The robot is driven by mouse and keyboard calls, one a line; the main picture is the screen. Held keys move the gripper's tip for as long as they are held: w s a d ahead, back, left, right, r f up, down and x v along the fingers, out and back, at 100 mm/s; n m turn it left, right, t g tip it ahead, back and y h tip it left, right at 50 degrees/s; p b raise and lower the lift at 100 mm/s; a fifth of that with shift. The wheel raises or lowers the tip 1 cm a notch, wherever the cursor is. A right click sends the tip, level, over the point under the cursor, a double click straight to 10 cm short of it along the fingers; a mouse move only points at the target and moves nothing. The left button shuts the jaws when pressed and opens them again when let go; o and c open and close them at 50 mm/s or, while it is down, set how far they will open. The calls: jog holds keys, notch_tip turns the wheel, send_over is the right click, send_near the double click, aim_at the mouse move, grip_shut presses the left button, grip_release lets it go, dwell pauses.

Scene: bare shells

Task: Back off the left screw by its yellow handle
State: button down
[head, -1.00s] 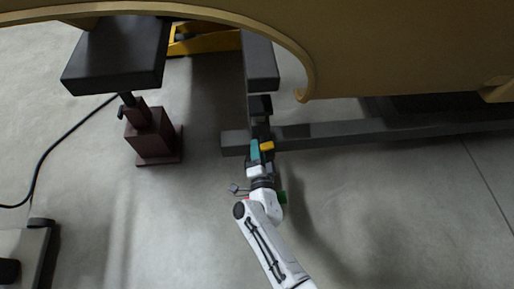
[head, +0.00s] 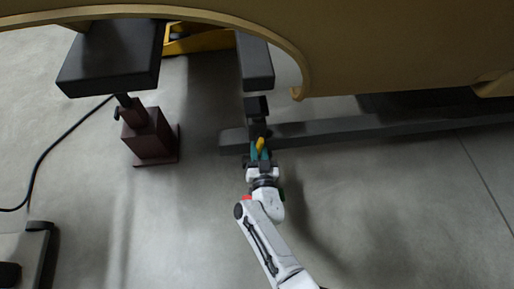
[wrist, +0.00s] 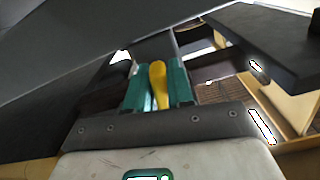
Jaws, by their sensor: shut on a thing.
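The yellow handle (head: 260,144) of the screw sits low on the dark stand (head: 257,107) under the tan shell. In the wrist view the yellow handle (wrist: 159,84) stands upright between the two teal fingers of my gripper (wrist: 158,92). My gripper (head: 259,152) is shut on the handle. The screw's thread is hidden behind the handle and the dark stand parts.
The tan shell (head: 400,45) hangs over the work area. A dark beam (head: 400,127) runs to the right along the floor. A brown jack (head: 150,135) with a black pad (head: 112,62) stands at left. A black cable (head: 45,160) lies on the floor. Open floor (head: 400,220) shows at right.

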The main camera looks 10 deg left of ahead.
jog(key=shift+d+f+n, duration=0.15)
jog(key=shift+n, duration=1.05)
jog(key=c, duration=1.1)
grip_release()
jog(key=shift+d, duration=0.1)
jog(key=shift+p+v, duration=2.7)
jog(key=shift+v, duration=2.65)
